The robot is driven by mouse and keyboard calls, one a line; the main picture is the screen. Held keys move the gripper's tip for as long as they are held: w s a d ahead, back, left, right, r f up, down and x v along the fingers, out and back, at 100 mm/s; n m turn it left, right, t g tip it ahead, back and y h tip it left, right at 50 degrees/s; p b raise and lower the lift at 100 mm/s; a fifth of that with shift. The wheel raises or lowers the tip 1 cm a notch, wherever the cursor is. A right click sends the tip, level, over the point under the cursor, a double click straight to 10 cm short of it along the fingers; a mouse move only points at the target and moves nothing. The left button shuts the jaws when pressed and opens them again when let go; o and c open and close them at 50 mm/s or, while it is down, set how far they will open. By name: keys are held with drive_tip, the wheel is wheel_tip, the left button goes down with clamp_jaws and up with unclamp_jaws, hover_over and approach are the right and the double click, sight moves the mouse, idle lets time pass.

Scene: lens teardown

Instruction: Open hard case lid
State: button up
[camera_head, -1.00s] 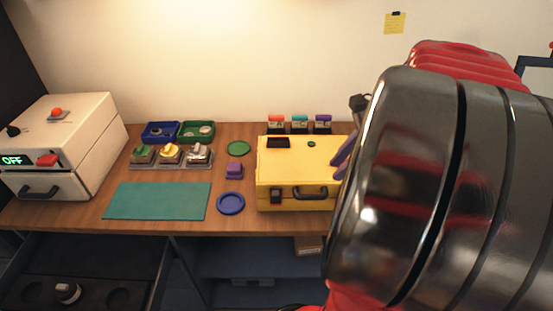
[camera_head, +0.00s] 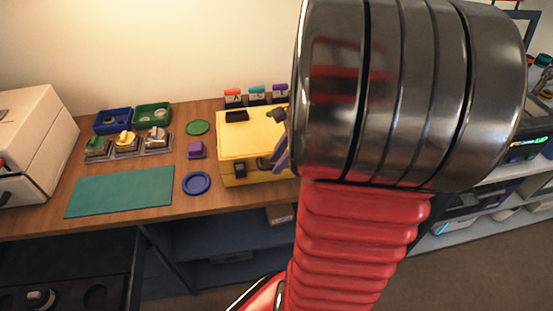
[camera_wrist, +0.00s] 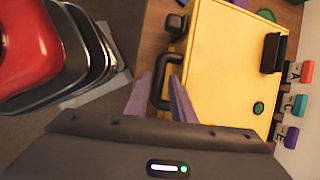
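The yellow hard case (camera_head: 232,147) stands on the wooden bench, partly hidden behind my arm in the head view. Its lid is down, and it fills the right of the wrist view (camera_wrist: 225,65). The dark carrying handle (camera_wrist: 160,82) is on its front face. A dark latch (camera_head: 240,170) sits on the front left; it also shows in the wrist view (camera_wrist: 176,25). My gripper (camera_wrist: 161,76) has purple fingers, spread with a gap between them, at the handle. The handle shows between the fingertips; I cannot tell whether they touch it.
Labelled blocks A, C and E (camera_wrist: 295,102) stand behind the case. Left of it are a purple block (camera_head: 196,150), a blue round dish (camera_head: 196,183), a green disc (camera_head: 198,127) and a teal mat (camera_head: 120,191). An open drawer (camera_head: 70,290) lies below the bench.

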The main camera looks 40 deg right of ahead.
drive_tip(key=shift+c, duration=0.2)
clamp_jaws()
